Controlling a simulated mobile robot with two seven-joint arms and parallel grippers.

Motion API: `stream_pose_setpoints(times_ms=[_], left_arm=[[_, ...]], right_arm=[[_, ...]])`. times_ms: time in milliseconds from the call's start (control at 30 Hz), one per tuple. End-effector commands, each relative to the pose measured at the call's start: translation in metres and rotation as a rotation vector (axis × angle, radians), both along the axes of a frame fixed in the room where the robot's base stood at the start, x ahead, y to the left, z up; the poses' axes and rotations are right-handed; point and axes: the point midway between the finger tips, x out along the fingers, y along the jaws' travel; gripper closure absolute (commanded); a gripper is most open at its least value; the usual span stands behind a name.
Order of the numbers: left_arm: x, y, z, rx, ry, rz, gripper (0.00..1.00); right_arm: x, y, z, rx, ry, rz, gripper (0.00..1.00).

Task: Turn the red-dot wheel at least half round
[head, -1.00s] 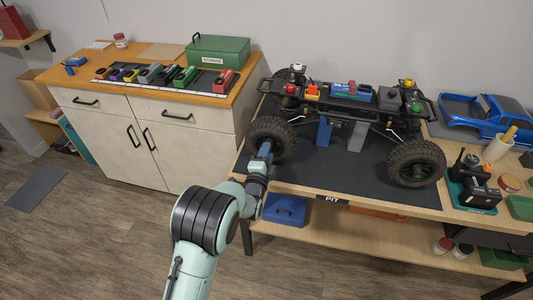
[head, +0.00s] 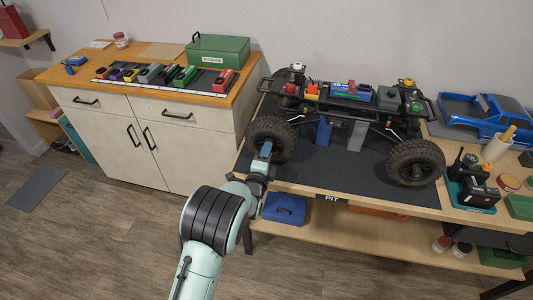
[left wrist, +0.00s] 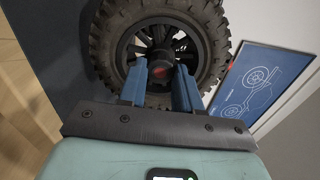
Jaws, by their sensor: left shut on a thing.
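The crawler chassis (head: 350,98) stands raised on a blue and grey stand (head: 324,130) on the dark mat. Its near left wheel (head: 285,128) has a black knobbly tyre. In the left wrist view this wheel (left wrist: 104,40) fills the top, with a red mark (left wrist: 162,69) at its hub. My left gripper (head: 264,152) is at this wheel; in the left wrist view its blue fingers (left wrist: 160,78) are shut on the wheel's hub. The other near wheel (head: 415,162) is to the right. My right gripper is not in view.
A blue car body (head: 480,115) lies at the back right. A cup (head: 498,147) and a black tool on a green base (head: 474,184) stand at the bench's right end. A blue box (head: 286,209) sits on the lower shelf. A cabinet (head: 150,130) stands left.

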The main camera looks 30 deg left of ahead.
Motion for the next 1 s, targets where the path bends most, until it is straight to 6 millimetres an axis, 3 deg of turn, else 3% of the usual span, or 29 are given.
stream_pose_setpoints(times_ms=[33, 100, 367, 533, 1000], left_arm=[[0.0, 0.0, 0.0, -0.001, 0.0, -0.001, 0.57], [0.0, 0.0, 0.0, -0.001, 0.0, -0.001, 0.41], [0.0, 0.0, 0.0, -0.001, 0.0, 0.0, 0.41], [-0.011, -0.003, 0.0, -0.003, 0.001, 0.0, 0.41], [-0.104, -0.025, 0.0, -0.004, 0.002, -0.001, 0.41]], right_arm=[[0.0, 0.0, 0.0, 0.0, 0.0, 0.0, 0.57], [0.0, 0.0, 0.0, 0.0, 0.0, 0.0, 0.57], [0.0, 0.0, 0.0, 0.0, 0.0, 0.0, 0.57], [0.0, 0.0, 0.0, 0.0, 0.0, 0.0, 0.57], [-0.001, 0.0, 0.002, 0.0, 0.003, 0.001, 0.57]])
